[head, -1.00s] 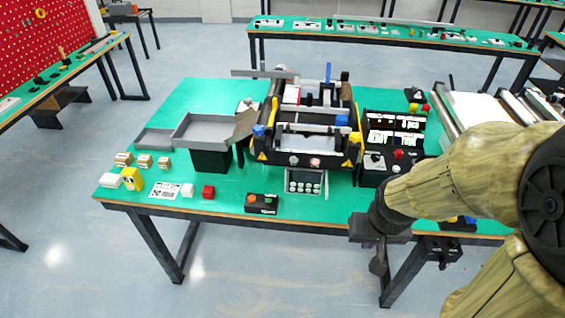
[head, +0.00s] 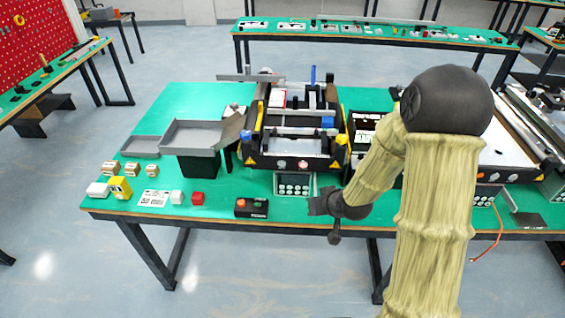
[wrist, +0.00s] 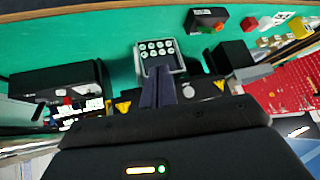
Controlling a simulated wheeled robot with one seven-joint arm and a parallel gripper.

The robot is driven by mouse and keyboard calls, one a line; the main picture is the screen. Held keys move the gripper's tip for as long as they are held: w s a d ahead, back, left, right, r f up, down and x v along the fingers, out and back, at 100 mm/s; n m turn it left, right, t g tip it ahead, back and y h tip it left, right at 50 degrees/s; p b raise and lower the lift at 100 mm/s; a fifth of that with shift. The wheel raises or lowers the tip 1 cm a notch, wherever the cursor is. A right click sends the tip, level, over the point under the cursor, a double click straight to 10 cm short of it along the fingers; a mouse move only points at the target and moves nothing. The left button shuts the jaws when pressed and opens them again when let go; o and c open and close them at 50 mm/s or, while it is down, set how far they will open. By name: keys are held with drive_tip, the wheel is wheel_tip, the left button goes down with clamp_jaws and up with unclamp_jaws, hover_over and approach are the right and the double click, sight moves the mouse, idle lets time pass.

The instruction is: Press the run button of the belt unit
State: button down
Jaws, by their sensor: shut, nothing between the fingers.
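The belt unit (head: 262,160) is a black frame with yellow posts near the middle of the green table. Its front panel carries a pale round button (head: 281,164) and a reddish one (head: 304,165). Labels saying which is run are too small to read. My gripper (head: 314,206) is shut and empty, in front of and below the panel, near the keypad box. In the wrist view, the shut fingers (wrist: 159,72) overlap the keypad's edge and hide part of the panel. The pale button (wrist: 188,91) shows just beside them; the reddish one is not visible there.
A grey keypad box (head: 292,184) sits before the belt unit. A black box with an orange button (head: 251,207) lies left of my gripper. A grey tray (head: 190,136) stands farther left. My arm hides part of a black control box (head: 361,132) on the right.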

sight(282, 164)
drive_tip(key=w+a+m+t+y, duration=0.1)
drive_tip(key=w+a+t+y, duration=0.1)
drive_tip(key=a+y, duration=0.2)
drive_tip(key=w+a+f+t+y+p, duration=0.1)
drive_tip(key=w+a+t+y, duration=0.1)
drive_tip(key=a, duration=0.4)
drive_tip(key=shift+w+f+m+t+y, duration=0.25)
drive_tip(key=shift+m+t+y, duration=0.2)
drive_tip(key=shift+y, duration=0.45)
drive_tip(key=shift+w, duration=0.15)
drive_tip(key=w, duration=0.8)
drive_tip(key=shift+w, duration=0.25)
drive_tip(key=shift+w+d, duration=0.1)
drive_tip(key=shift+w, duration=0.1)
idle(0.7)
drive_tip(key=shift+w+b, duration=0.3)
drive_tip(key=shift+b, duration=0.05)
